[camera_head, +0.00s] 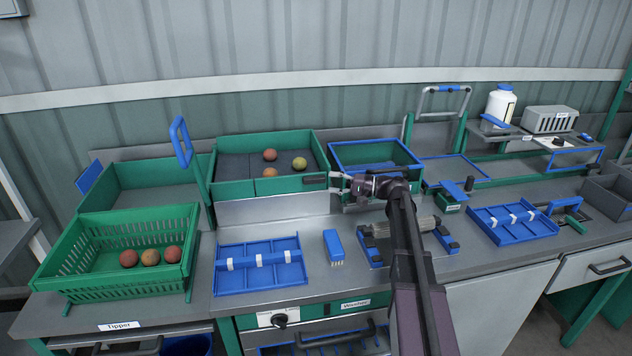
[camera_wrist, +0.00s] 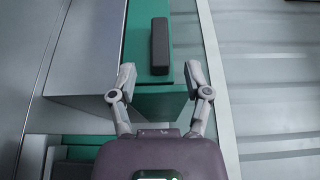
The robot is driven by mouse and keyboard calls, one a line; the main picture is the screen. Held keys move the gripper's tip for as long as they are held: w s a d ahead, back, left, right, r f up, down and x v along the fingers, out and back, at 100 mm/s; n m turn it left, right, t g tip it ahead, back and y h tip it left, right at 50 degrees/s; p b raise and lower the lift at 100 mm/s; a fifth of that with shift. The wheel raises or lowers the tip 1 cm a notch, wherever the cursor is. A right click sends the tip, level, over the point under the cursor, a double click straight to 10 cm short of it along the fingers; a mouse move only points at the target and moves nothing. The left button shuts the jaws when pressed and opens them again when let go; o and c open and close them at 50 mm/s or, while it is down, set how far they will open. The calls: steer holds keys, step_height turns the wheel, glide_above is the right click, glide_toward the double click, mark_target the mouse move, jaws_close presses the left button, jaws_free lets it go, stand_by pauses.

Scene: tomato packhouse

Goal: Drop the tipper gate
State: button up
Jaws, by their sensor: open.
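My gripper (camera_head: 334,184) is open and empty at the front right corner of a green-walled tray (camera_head: 250,188). A dark bar handle (camera_head: 314,180) sticks out at that corner, just left of my fingers. In the wrist view the handle (camera_wrist: 160,46) lies on a green surface, beyond and between the open fingertips (camera_wrist: 160,80); I see no contact. The tipper, marked by a label (camera_head: 120,326), has a slotted green crate (camera_head: 110,287) with several tomatoes. A blue-handled lever (camera_head: 181,142) stands upright beside it. I cannot tell for sure which part is the gate.
The grey-floored tray holds several tomatoes. A blue divided rack (camera_head: 260,280), a blue brush (camera_head: 334,248) and a roller unit (camera_head: 405,228) occupy the bench front. A sloping metal plate (camera_head: 272,209) lies below the tray.

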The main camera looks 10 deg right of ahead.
mark_target(322, 181)
steer(key=shift+x, duration=2.85)
steer(key=shift+d, duration=0.1)
jaws_close()
